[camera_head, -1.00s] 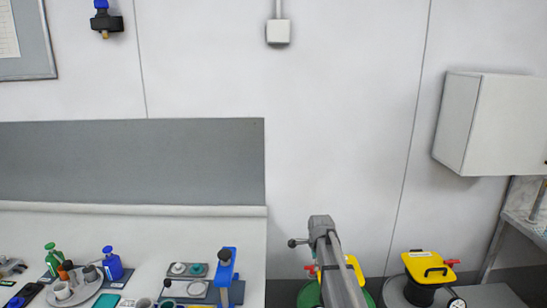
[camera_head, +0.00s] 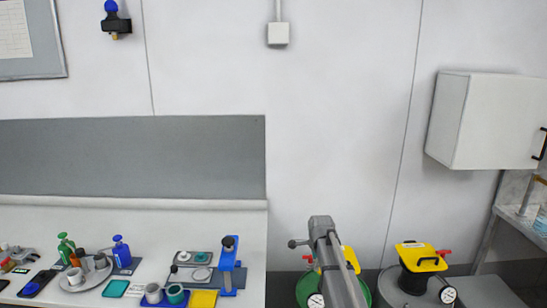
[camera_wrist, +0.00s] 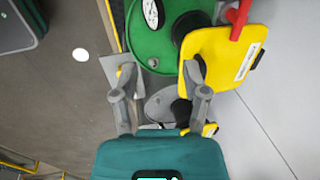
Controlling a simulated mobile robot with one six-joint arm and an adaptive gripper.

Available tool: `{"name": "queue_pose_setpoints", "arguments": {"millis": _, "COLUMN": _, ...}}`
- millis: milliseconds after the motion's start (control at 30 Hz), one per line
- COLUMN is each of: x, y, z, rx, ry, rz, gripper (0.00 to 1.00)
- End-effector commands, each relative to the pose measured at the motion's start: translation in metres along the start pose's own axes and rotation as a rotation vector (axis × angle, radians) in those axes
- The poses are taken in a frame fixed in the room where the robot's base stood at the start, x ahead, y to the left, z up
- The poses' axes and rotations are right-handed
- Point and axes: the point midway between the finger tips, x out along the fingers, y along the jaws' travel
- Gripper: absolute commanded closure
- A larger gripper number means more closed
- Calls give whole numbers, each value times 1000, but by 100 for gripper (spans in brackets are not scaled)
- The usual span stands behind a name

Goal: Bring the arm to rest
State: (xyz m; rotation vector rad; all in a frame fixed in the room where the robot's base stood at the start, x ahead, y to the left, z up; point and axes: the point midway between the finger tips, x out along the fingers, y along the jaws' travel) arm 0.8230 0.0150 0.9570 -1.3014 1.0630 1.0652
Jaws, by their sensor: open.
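My gripper (camera_wrist: 160,92) shows in the wrist view with its two grey fingers spread apart and nothing between them. Its teal body fills the bottom middle. Beyond the fingers is a green drum (camera_wrist: 155,42) with a yellow agitator unit (camera_wrist: 222,58) and a red handle (camera_wrist: 238,20). A grey drum top and another yellow part show partly behind the fingers. In the head view my grey arm (camera_head: 335,262) rises from the bottom edge and partly covers the green drum (camera_head: 308,284). The gripper itself cannot be made out there.
A second yellow agitator (camera_head: 422,257) sits on a drum to the right. A white bench (camera_head: 150,215) on the left holds small tools, bottles and a blue press (camera_head: 228,265). A white cabinet (camera_head: 490,120) hangs on the right wall.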

Motion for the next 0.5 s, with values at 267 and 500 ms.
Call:
{"name": "queue_pose_setpoints", "arguments": {"millis": 267, "x": -1, "y": 21, "z": -2, "rx": -95, "ry": 0, "rz": 13, "gripper": 42}}
{"name": "queue_pose_setpoints", "arguments": {"millis": 500, "x": -2, "y": 47, "z": -4, "rx": -229, "ry": -3, "rz": 29, "gripper": 42}}
